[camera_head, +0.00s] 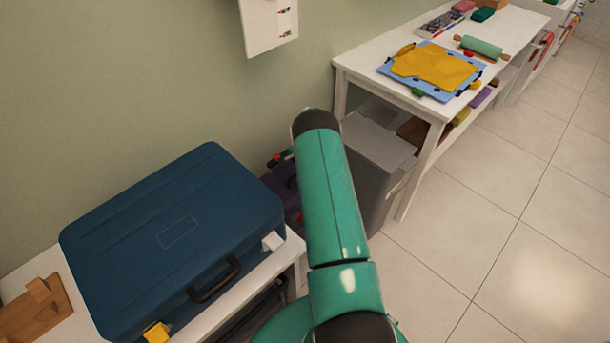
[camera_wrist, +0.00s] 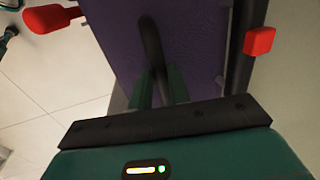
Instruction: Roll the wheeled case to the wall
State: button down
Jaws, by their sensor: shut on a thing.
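The wheeled case (camera_wrist: 110,45) is dark purple with red parts (camera_wrist: 260,40) at its sides, and it fills the upper middle of the wrist view. In the head view, part of the case (camera_head: 288,190) shows low by the wall, between the blue case and my green arm, which hides the rest. My gripper (camera_wrist: 160,90) is shut on the dark handle (camera_wrist: 151,42) of the case. The gripper itself is hidden behind my arm in the head view. The wheels are not visible.
A large blue case (camera_head: 150,230) lies on a white table at the left. A grey bin (camera_head: 375,150) stands right of my arm, partly under a white table (camera_head: 362,68) with craft items. Open tiled floor (camera_head: 480,240) lies at the right. A green wall (camera_head: 100,90) runs behind.

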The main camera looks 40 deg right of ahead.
jog(key=shift+w, duration=1.15)
jog(key=shift+w+r, duration=0.15)
jog(key=shift+w, duration=0.25)
jog(key=shift+w, duration=0.1)
jog(key=c, duration=1.3)
grip_release()
jog(key=shift+a, duration=0.1)
jog(key=shift+r, duration=0.1)
jog(key=s+r, duration=0.1)
jog(key=r, duration=0.3)
jog(key=s+r, duration=0.1)
jog(key=r, duration=0.8)
jog(key=shift+s+r, duration=0.1)
jog(key=shift+s, duration=0.3)
